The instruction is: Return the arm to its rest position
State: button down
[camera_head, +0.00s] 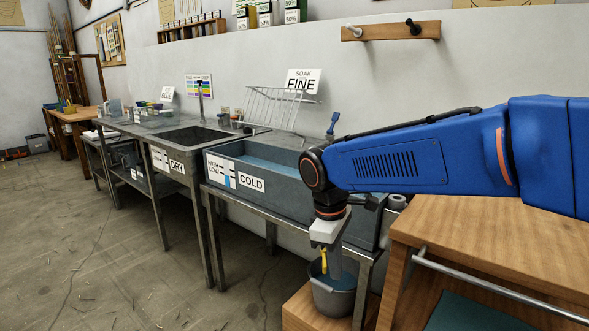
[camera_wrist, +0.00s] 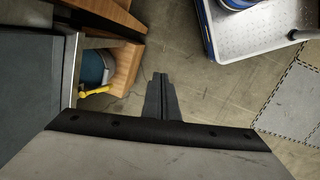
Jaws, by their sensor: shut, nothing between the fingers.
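My gripper (camera_head: 336,278) hangs from my blue arm, pointing down in front of the right end of the trough marked COLD (camera_head: 262,190). Its dark fingers are together and empty in the wrist view (camera_wrist: 160,78). In the head view they overlap a grey bucket (camera_head: 333,303) with blue contents. A yellow handle or tap (camera_head: 324,262) shows just left of the fingers. In the wrist view the yellow piece (camera_wrist: 98,90) and the bucket lie left of the fingers, apart from them. My arm stretches in from the right and hides part of the trough's right end.
A wooden cabinet (camera_head: 490,235) with a metal rail stands at the right, close under my arm. A sink bench marked DRY (camera_head: 165,160) stands farther left. In the wrist view a grey-topped cart (camera_wrist: 260,30) is at upper right. The floor (camera_head: 80,240) at left is open.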

jog(key=s+d+f+m+t+y, duration=0.1)
jog(key=s+d+f+m+t, duration=0.2)
jog(key=s+d+m, duration=0.9)
jog(key=s+d+t, duration=0.1)
jog(key=s+d, duration=0.5)
jog(key=d, duration=0.1)
jog(key=shift+d+m+t+y, duration=0.2)
jog(key=shift+m+t+y, duration=0.1)
